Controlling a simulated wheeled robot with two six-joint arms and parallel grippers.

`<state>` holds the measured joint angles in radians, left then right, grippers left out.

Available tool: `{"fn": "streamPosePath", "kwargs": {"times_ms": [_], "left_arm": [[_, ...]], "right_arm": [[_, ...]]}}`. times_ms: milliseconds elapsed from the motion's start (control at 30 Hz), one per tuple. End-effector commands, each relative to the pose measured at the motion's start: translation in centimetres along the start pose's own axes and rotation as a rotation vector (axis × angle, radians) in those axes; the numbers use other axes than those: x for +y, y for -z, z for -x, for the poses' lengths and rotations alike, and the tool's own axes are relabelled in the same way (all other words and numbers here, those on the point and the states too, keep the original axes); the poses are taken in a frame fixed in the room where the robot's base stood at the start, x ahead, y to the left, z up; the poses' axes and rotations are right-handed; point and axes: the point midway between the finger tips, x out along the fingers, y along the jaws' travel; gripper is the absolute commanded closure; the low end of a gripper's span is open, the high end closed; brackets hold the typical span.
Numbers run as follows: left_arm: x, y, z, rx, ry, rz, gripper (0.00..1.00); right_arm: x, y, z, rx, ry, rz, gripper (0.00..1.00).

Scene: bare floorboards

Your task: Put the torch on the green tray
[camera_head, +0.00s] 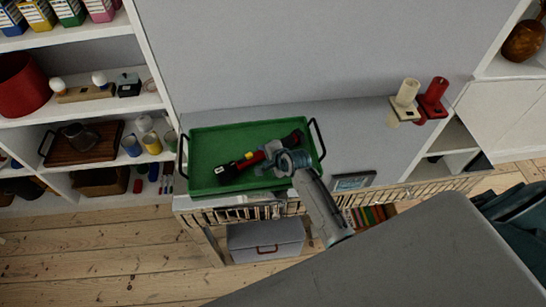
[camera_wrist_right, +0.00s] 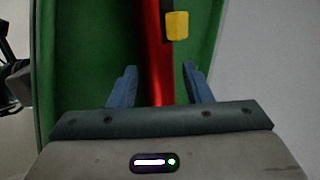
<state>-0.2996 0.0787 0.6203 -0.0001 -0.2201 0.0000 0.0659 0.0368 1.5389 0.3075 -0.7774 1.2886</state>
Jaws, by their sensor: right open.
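The green tray (camera_head: 205,145) with dark end handles sits on a white surface against the wall. In the right wrist view, the torch (camera_wrist_right: 158,55) shows as a red barrel with a yellow switch, over the green tray (camera_wrist_right: 85,70). My right gripper (camera_wrist_right: 160,80) is open, with one finger on each side of the barrel and visible gaps. My left gripper is not in view.
A shelf unit (camera_head: 155,60) with a red pot (camera_head: 20,84), mugs and a wooden tray stands at the left. A framed item (camera_head: 353,181) lies right of the green tray. Cream (camera_head: 407,93) and red (camera_head: 434,92) objects are mounted farther right. A grey box (camera_head: 265,241) sits below.

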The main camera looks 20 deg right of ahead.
Motion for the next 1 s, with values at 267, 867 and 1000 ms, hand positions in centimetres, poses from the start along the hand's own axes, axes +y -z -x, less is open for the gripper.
{"fn": "streamPosePath", "kwargs": {"times_ms": [267, 867, 1000], "left_arm": [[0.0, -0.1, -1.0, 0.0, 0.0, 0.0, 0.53], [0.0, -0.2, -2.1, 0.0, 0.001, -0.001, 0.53], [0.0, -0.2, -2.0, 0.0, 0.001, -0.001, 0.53]], "right_arm": [[0.2, 0.1, 4.5, 0.001, 0.001, 0.003, 0.55], [0.1, 0.0, 11.3, 0.0, -0.002, 0.001, 0.55], [0.0, 0.0, 11.4, 0.0, -0.002, 0.001, 0.55]]}}
